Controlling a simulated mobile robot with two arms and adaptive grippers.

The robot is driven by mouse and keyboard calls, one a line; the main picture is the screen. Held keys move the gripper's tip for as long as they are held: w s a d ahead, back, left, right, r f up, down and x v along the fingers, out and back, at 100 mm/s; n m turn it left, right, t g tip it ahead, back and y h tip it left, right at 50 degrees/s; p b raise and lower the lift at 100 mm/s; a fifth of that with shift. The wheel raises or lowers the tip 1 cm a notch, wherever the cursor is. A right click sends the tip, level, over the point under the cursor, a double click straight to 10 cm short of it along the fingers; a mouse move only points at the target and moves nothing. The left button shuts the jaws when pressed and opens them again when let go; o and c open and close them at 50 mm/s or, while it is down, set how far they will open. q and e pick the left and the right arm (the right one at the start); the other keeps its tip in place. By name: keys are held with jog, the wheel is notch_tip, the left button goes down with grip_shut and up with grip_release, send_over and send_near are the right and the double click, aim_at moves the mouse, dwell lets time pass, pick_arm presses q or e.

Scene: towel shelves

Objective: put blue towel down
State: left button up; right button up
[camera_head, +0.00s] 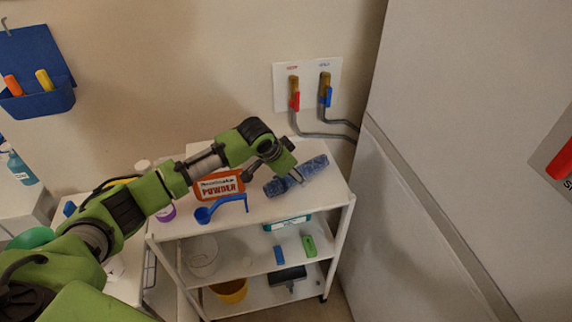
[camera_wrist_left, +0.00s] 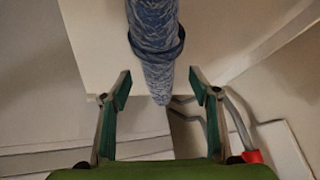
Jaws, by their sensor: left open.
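The rolled blue towel (camera_head: 312,169) lies on the top shelf of the white cart (camera_head: 325,200), near its back right corner. It shows in the left wrist view as a blue-grey roll with a darker band around it (camera_wrist_left: 157,45), coming down from the top edge. My left gripper (camera_head: 283,172) is at the towel in the head view and hides part of it. In the wrist view my left gripper (camera_wrist_left: 160,90) is open, with one finger on each side of the towel's near end and gaps between. My right gripper is in neither view.
On the top shelf are an orange-labelled powder box (camera_head: 219,186) and a blue scoop (camera_head: 222,207). Lower shelves hold a yellow pot (camera_head: 231,291) and small items. Red (camera_head: 295,100) and blue (camera_head: 327,96) valves with pipes are on the wall behind. A large grey panel (camera_head: 440,130) stands right.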

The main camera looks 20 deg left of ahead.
pick_arm(q)
jog(key=b+v, duration=0.1)
jog(key=v, duration=0.9)
jog(key=shift+s+r, duration=0.25)
jog(key=shift+r, duration=0.05)
